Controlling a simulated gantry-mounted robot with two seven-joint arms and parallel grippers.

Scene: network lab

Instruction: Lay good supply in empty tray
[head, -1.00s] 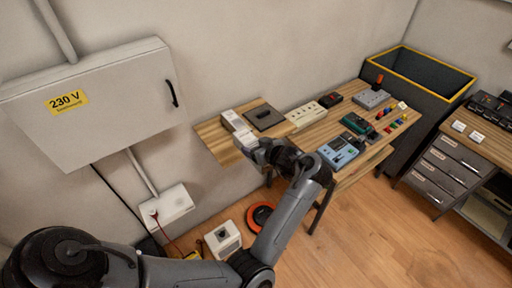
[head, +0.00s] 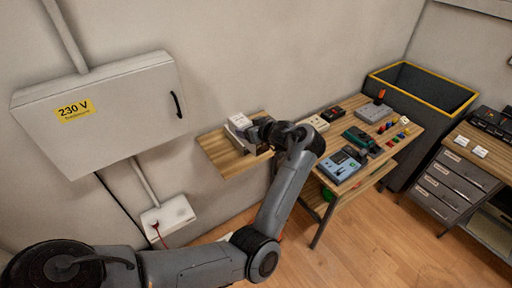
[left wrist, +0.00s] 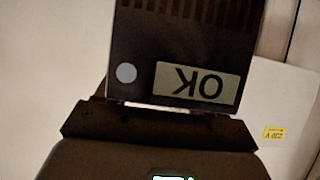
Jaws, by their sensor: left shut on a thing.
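My left gripper (head: 254,131) is over the small wooden shelf (head: 220,158) on the wall. It is shut on a power supply, a dark-looking box (left wrist: 150,60) with vent slots, a round pale spot and an upside-down "OK" label, seen in the left wrist view. In the head view, a pale box (head: 238,121) shows at the gripper's left, over the shelf; I cannot tell whether it is the held supply. The flat dark tray-like square on the shelf is mostly hidden behind my gripper and wrist. My right gripper is not in view.
A grey 230 V cabinet (head: 125,120) hangs at left. A dark yellow-rimmed bin (head: 420,115) stands behind the bench.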

